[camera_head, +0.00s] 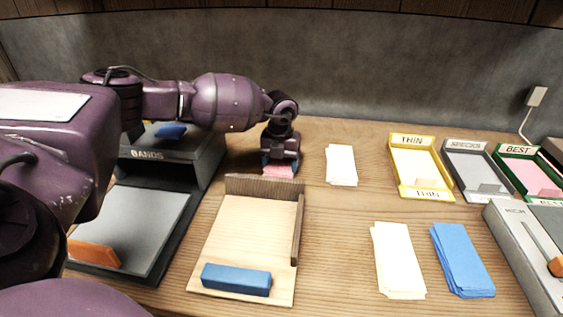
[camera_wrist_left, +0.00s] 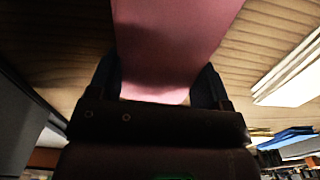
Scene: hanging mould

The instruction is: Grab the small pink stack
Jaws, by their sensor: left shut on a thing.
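The small pink stack (camera_head: 278,171) is at the tip of my left gripper (camera_head: 280,163), behind the wooden tray's back wall. In the left wrist view the pink stack (camera_wrist_left: 175,45) lies between the two dark fingers of my left gripper (camera_wrist_left: 160,85), which is shut on it. Part of the stack is hidden by the gripper in the head view, and I cannot tell whether it is off the table. My right gripper is in neither view.
A wooden tray (camera_head: 245,225) with a blue block (camera_head: 236,279) stands in front of the gripper. A cream stack (camera_head: 341,165) lies to its right. Nearer are another cream stack (camera_head: 398,260) and a blue stack (camera_head: 462,259). Labelled trays, including a yellow one (camera_head: 405,140), stand at right.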

